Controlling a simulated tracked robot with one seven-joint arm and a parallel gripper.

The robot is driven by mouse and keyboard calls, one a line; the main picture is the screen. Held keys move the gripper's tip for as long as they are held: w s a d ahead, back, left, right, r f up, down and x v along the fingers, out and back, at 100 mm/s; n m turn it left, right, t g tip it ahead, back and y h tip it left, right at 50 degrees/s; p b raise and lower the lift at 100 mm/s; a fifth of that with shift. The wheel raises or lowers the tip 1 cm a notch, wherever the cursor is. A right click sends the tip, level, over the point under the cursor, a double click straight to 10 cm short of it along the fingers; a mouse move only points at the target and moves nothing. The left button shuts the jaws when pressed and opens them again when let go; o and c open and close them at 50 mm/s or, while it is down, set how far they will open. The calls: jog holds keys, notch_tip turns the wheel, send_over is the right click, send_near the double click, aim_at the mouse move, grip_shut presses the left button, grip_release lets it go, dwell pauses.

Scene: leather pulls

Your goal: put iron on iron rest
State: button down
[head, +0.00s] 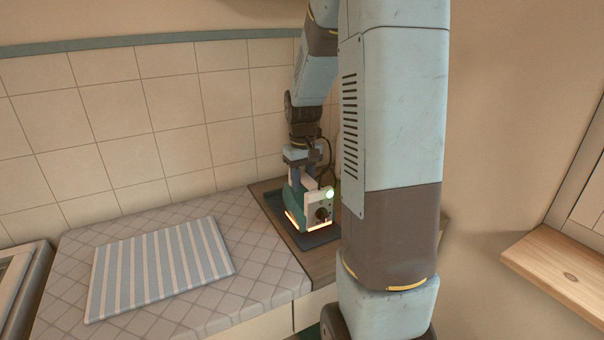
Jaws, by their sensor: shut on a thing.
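The iron (298,202) is a teal and white body with a dial, a green light and an orange glow along its lower edge. It is upright over the dark iron rest (320,238), a flat dark plate on the wooden counter at the right end. I cannot tell whether the iron touches the rest. My gripper (306,178) is above the iron, pointing down, and shut on its upper part. My arm hides the right side of the rest and counter.
A blue and white striped cloth (160,268) lies on the quilted grey pad (262,268) left of the iron. A dark cord (333,160) is behind my gripper. A tiled wall (150,120) stands behind. A wooden ledge (560,268) juts out at right.

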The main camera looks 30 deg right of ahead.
jog(key=shift+f, duration=0.45)
jog(key=c, duration=0.8)
grip_release()
jog(key=shift+f, duration=0.1)
jog(key=shift+o, duration=0.2)
notch_tip(320, 180, up, 12)
jog(key=shift+r, duration=0.1)
jog(key=s+a+r+t, duration=0.2)
jog(key=s+a, duration=0.4)
jog(key=s, duration=0.4)
jog(key=s+a+r+t, duration=0.3)
jog(key=s+a, duration=0.3)
jog(key=s, duration=0.5)
jog(key=shift+r+t, duration=0.2)
jog(key=shift+t, duration=0.1)
